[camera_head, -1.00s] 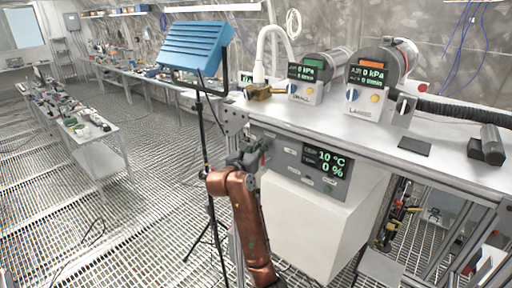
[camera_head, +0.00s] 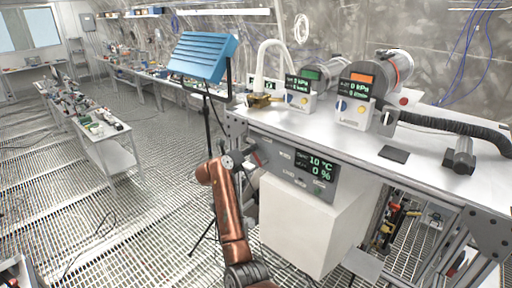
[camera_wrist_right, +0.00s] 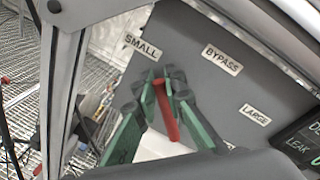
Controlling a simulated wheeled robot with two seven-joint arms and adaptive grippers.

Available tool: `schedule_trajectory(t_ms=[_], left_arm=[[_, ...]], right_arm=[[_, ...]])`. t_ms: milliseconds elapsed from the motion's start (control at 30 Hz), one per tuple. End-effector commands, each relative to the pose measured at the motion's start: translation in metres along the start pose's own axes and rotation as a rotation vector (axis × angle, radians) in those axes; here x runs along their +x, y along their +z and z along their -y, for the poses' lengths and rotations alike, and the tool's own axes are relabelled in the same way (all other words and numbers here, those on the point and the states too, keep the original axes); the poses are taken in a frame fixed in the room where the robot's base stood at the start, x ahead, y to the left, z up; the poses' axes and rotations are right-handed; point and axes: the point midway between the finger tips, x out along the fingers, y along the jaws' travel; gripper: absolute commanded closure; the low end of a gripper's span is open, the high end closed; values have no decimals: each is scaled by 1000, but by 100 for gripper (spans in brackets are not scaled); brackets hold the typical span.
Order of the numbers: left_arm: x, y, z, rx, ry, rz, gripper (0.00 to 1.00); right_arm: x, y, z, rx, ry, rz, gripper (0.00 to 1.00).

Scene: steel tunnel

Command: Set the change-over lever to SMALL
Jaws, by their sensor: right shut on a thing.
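The change-over lever (camera_wrist_right: 167,112) is a red bar on the grey panel (camera_wrist_right: 190,50) in the right wrist view. Its upper end lies below the SMALL label (camera_wrist_right: 143,46) and leans towards it. The BYPASS label (camera_wrist_right: 222,58) is up and right, and the LARGE label (camera_wrist_right: 256,115) is farther right. My right gripper (camera_wrist_right: 164,83) has green fingers shut around the lever. In the head view, my right gripper (camera_head: 256,154) is at the left end of the panel (camera_head: 300,170), and the lever is hidden there. My left gripper is out of view.
The bench top (camera_head: 345,145) carries two metering units with displays (camera_head: 353,98) and a black hose (camera_head: 450,123). A white box (camera_head: 310,225) is below the panel. Open grating floor lies left.

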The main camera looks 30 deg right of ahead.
Motion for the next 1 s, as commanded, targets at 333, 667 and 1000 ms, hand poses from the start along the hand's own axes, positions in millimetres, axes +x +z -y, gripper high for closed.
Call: schedule_trajectory(t_ms=[333,667,1000], left_arm=[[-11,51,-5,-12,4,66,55],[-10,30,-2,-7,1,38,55],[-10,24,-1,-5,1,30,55]], right_arm=[[2,0,-8,-110,0,-20,100],[3,-2,-8,-122,-1,-24,100],[3,-2,-8,-121,-1,-25,78]])
